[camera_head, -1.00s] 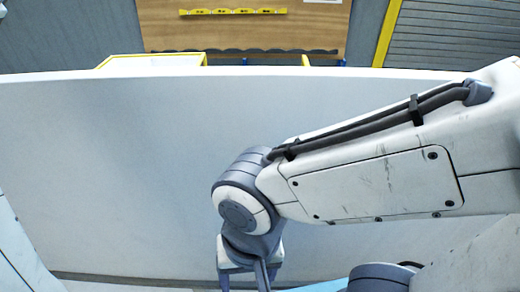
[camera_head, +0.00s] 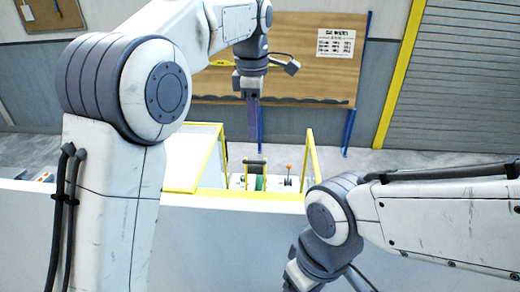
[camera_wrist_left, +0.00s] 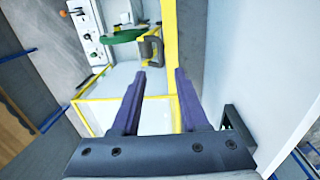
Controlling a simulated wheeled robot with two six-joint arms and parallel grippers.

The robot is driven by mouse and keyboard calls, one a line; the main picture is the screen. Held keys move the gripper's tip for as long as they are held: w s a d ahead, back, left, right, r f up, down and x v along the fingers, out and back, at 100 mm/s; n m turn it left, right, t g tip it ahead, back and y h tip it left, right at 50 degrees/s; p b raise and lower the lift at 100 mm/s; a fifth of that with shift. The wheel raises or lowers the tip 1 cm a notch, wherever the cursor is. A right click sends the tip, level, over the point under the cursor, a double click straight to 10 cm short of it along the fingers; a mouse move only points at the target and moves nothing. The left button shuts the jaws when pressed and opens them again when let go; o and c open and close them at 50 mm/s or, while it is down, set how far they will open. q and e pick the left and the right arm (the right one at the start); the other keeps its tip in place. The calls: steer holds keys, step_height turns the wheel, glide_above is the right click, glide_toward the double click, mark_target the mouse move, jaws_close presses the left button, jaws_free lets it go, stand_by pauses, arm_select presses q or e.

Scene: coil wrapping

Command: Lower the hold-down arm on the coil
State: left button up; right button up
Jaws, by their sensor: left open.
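The green coil (camera_head: 261,183) sits in the machine behind the white wall, small in the head view. It also shows in the left wrist view (camera_wrist_left: 127,36). A dark looped handle with yellow on it, apparently the hold-down arm (camera_wrist_left: 151,47), stands beside the coil; its top (camera_head: 254,164) shows in the head view. I cannot tell how far it is raised. My left gripper (camera_head: 253,132) hangs above the machine, open and empty, its fingers (camera_wrist_left: 160,74) apart from the handle. My right gripper (camera_head: 303,276) is low in the head view, its fingers cut off by the frame.
A yellow-edged guard (camera_head: 193,160) stands left of the coil and a yellow rail (camera_head: 312,155) right of it. A lever with an orange knob (camera_head: 289,168) is near the coil. The white wall (camera_head: 225,245) lies in front. A brown board (camera_head: 300,75) hangs behind.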

arm_select(q)
steer(key=f+p, duration=0.1)
steer(key=f, duration=0.5)
steer(key=f+p, duration=0.1)
steer(key=f, duration=0.3)
steer(key=shift+w+p, duration=0.3)
steer(key=shift+p, duration=0.05)
jaws_close()
steer(key=shift+w, duration=0.1)
stand_by(0.8)
